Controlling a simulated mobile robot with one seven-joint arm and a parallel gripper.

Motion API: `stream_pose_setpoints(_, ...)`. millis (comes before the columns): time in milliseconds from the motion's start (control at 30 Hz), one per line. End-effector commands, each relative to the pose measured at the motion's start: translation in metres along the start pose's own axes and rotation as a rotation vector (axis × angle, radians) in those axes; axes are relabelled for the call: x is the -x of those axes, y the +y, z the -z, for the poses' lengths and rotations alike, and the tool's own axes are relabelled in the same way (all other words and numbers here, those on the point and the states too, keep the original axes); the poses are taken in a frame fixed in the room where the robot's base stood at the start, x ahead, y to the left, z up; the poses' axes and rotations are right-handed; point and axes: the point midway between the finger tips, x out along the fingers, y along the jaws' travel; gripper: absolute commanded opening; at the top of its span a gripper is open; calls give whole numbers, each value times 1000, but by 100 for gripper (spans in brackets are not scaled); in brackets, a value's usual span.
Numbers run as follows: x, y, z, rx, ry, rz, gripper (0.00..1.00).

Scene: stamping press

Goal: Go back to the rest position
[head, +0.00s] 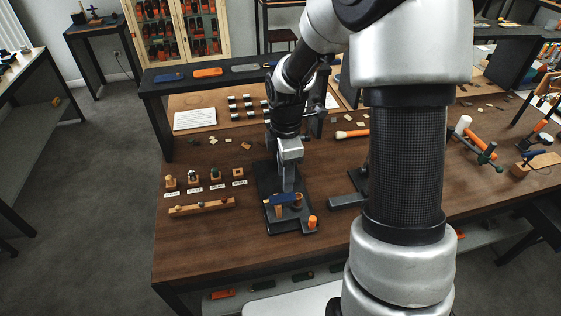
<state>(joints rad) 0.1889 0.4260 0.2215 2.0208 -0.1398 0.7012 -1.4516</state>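My arm reaches from the right over the wooden workbench (215,249), and its wrist hangs above the stamping press. My gripper (286,160) is at the lower end of the wrist, pointing down, and overlaps the upper part of the press in the picture. Its fingers are too small and covered to tell whether they are open or hold anything. The press has a dark base plate (266,222). A blue piece (284,199) and small wooden parts stand on the plate. An orange cylinder (312,221) is at its front right corner.
Left of the press are small stamps (215,174) with labels and a wooden rail (203,207). A raised dark shelf (165,88) runs behind, with a white sheet (194,119) below it. An orange-handled tool (352,134) lies behind my arm. The bench's front left is clear.

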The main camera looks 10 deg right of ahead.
Motion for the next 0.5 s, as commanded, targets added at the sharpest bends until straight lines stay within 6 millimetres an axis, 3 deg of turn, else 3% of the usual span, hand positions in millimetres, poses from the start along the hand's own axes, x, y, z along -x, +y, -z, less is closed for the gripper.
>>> stream_pose_setpoints(167, 1, 0, 0, -2, -1, -1, 38)
stream_pose_setpoints(267, 13, -2, -1, -43, -8, -17, 38)
stream_pose_setpoints(367, 44, -10, -3, -162, -23, -62, 38)
stream_pose_setpoints(500, 104, -37, -6, -444, -21, -160, 38)
